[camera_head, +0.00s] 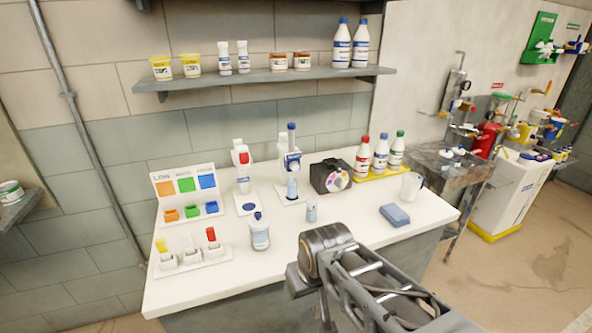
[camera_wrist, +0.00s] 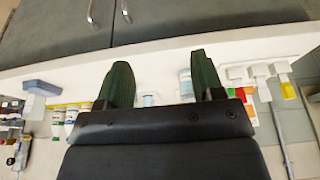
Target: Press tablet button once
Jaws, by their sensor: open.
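No part is clearly marked as a tablet button. On the white bench, a white stand (camera_head: 241,160) carries a red part at its top and has a dark blue disc (camera_head: 249,207) on its base. To its right stands another white device (camera_head: 291,160) with a blue top and a pale blue cylinder below. I cannot tell which of them carries the button. My gripper (camera_wrist: 160,65) is open and empty in the wrist view, with its dark green fingers apart above the bench's front part. In the head view its fingers are mostly hidden by my arm.
A bottle (camera_head: 260,232) and a small pale container (camera_head: 311,211) stand in front of the devices. A black box (camera_head: 331,176), capped bottles (camera_head: 380,155), a clear jug (camera_head: 411,186) and a blue sponge (camera_head: 395,215) stand right. Colored bins (camera_head: 191,212) are left. A shelf (camera_head: 265,78) overhangs the back.

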